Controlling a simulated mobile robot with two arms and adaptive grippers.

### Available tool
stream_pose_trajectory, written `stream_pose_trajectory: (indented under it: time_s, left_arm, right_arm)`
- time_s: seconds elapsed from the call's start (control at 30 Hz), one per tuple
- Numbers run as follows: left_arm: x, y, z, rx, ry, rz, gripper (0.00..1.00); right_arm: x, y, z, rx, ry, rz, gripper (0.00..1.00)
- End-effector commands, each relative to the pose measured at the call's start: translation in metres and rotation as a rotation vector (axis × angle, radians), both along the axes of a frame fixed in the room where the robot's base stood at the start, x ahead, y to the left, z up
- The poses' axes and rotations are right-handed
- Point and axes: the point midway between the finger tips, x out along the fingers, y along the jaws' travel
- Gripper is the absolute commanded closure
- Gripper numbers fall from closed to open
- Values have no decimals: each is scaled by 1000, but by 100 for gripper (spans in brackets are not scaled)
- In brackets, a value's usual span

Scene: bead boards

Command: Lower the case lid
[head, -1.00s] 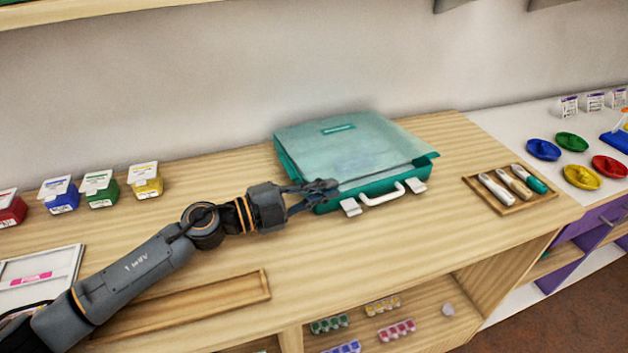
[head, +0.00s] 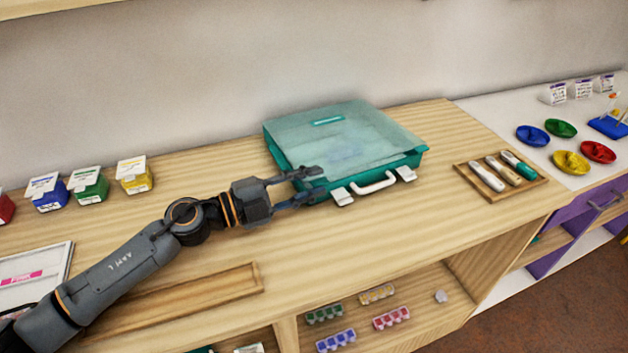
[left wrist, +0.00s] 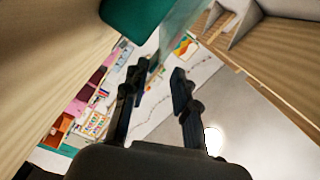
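The teal case (head: 408,161) sits on the wooden counter, its white handle (head: 376,184) and two white latches facing the front. Its translucent lid (head: 350,125) lies over the body, flat or very nearly so; I cannot tell whether the front edge is fully seated. My left gripper (head: 314,184) is at the case's front left corner, fingers apart, one near the lid's edge and one lower in front. In the left wrist view the gripper (left wrist: 160,72) has a gap between its fingers, and a teal part of the case (left wrist: 135,14) shows above. My right gripper is out of view.
Small lidded tubs (head: 135,178) stand at the left. An empty wooden tray (head: 180,300) lies at the front. Bead strips (head: 392,318) sit on the shelf below. The counter in front of the case is clear.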

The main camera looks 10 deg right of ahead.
Motion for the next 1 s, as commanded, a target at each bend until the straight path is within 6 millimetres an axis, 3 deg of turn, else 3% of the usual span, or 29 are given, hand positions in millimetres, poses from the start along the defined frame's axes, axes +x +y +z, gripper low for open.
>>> stream_pose_trajectory:
  time_s: [0.3, 0.5, 1.0]
  left_arm:
    - [-18, 67, -2, 4, 2, 6, 73]
    - [-26, 94, -2, 3, 2, 4, 73]
    - [-28, 103, -1, 2, 1, 2, 73]
  right_arm:
    - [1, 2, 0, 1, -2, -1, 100]
    - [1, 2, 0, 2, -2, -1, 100]
    - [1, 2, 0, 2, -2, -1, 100]
